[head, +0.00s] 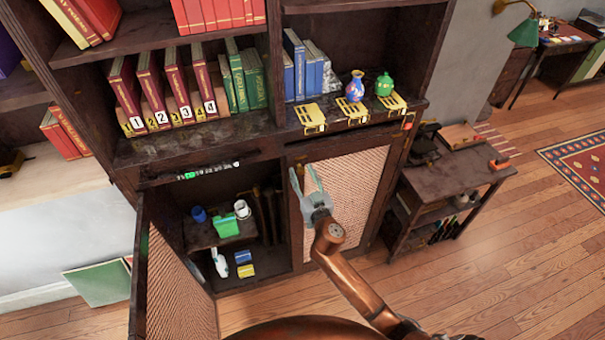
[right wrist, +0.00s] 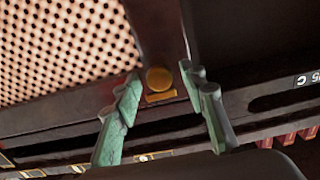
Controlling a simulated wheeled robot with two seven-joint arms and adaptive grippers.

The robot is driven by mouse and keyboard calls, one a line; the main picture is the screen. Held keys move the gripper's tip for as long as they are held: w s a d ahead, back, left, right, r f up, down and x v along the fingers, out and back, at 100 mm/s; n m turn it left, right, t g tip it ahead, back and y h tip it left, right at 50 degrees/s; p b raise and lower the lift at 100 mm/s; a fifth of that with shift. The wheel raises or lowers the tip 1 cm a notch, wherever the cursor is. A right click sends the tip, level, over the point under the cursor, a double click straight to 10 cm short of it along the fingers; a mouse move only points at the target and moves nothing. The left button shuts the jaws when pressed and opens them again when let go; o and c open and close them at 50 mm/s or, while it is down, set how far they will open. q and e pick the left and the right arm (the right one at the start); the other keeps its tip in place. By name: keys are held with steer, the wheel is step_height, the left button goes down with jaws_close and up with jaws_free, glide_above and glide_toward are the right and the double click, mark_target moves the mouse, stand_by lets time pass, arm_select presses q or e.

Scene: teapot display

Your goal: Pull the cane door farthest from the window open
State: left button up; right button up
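A dark wooden cabinet has two doors with cane panels. The left cane door (head: 172,285) stands swung wide open on its left side. The right cane door (head: 352,190) looks closed in the head view. My right gripper (head: 303,171) is at this door's upper left corner, with its fingers spread. In the right wrist view, a round brass knob (right wrist: 159,79) on the door frame lies between the open green fingertips, with visible gaps on both sides. The cane panel (right wrist: 65,50) shows beside it. My left gripper is not in view. No window is in view.
The open compartment holds a green box (head: 226,226), a white mug (head: 242,209) and a blue cup (head: 199,214). Above the doors stand yellow stands (head: 311,118), a blue vase (head: 356,86) and a green teapot (head: 384,84). A side table (head: 450,178) stands right of the cabinet.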

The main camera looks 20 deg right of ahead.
steer(key=shift+w, duration=0.1)
steer(key=shift+c, duration=0.5)
jaws_close()
